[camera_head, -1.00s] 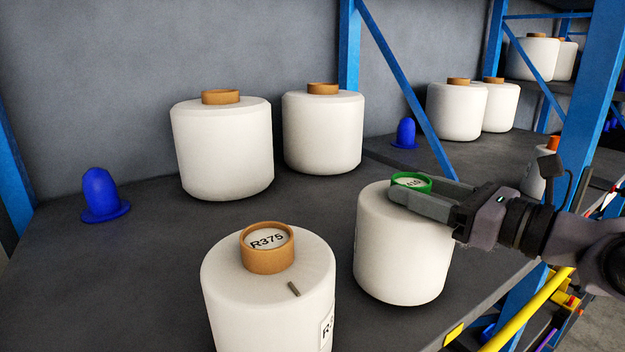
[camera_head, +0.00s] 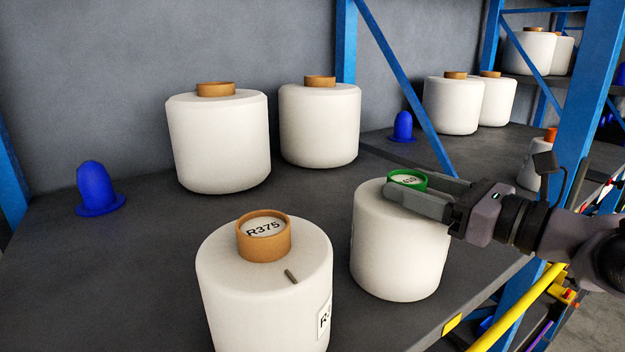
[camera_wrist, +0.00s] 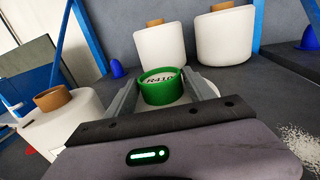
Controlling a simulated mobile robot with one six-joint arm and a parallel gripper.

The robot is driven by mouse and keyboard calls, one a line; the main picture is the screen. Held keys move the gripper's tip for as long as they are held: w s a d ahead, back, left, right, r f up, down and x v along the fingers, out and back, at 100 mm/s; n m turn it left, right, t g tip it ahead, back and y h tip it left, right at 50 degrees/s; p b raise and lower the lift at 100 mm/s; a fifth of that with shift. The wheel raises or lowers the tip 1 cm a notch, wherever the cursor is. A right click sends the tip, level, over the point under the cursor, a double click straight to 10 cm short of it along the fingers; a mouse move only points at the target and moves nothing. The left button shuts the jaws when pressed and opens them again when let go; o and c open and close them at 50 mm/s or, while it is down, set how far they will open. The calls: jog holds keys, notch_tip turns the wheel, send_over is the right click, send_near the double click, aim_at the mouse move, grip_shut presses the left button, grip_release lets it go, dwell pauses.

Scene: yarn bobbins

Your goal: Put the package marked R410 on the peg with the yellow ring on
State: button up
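The package marked R410 (camera_head: 399,250) is a white bobbin with a green core ring at the right front of the shelf. Its label reads R410 in the wrist view (camera_wrist: 161,84). My gripper (camera_head: 410,186) has its two fingers on either side of the green ring, close against it, and appears shut on it. I cannot tell whether the package is clear of the shelf. I see no yellow ring on either peg.
The R375 bobbin (camera_head: 264,285) stands left of the held package. Two bobbins with orange cores, (camera_head: 218,143) and (camera_head: 319,125), stand behind. Blue rack posts and a diagonal brace (camera_head: 410,90) are at the back. Bare shelf (camera_head: 130,270) lies at the left front.

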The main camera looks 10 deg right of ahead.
jog(key=shift+o, duration=1.3)
jog(key=shift+f, duration=0.15)
jog(key=shift+s+d, duration=0.1)
jog(key=shift+s, duration=0.05)
jog(key=b+v, duration=0.4)
jog(key=v, duration=1.3)
